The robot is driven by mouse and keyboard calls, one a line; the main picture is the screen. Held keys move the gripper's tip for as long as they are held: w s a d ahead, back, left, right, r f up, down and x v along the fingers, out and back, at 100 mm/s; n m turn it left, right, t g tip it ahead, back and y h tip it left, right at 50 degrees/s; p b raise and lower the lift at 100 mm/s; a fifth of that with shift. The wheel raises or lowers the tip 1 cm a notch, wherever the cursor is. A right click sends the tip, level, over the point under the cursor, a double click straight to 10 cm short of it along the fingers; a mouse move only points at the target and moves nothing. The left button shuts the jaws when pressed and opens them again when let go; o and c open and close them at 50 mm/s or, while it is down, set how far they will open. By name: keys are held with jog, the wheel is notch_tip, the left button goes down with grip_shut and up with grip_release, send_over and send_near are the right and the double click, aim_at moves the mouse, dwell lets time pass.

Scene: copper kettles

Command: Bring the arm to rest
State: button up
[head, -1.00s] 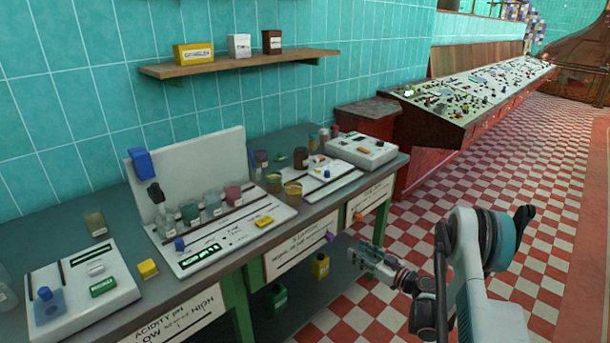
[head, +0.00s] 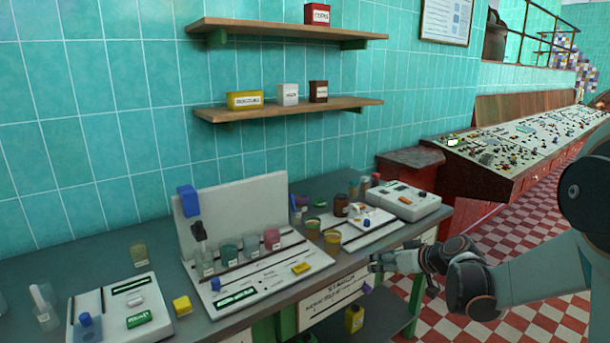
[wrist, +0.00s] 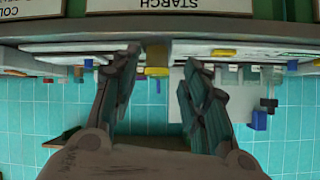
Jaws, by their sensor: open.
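My gripper (head: 384,262) is at the front edge of the workbench (head: 348,269) in the head view, with my arm reaching in from the right. In the wrist view my gripper (wrist: 156,85) shows two dark fingers spread apart with nothing held between them. That view is upside down, with the bench edge across its top. I cannot tell from the head view whether the fingers touch the bench.
A white rack board (head: 262,287) with several beakers and a smaller white tray (head: 370,234) stand on the bench. A yellow bottle (head: 354,318) is on the lower shelf. Wall shelves (head: 350,104) hold small boxes. The checkered floor (head: 480,246) is open at right.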

jog(key=s+a+r+m+g+h, duration=0.15)
jog(key=s+r, duration=0.25)
jog(key=s, duration=0.5)
jog(key=s+a+r+m+h, duration=0.1)
jog(key=s+r+h, duration=0.3)
jog(key=s, duration=0.5)
jog(key=s+d+f+m, duration=0.1)
jog(key=s+f+m, duration=0.1)
jog(key=s, duration=1.5)
jog(key=shift+s+g+h, duration=0.15)
jog(key=shift+g+h, duration=0.3)
jog(key=shift+f, duration=0.1)
dwell(0.5)
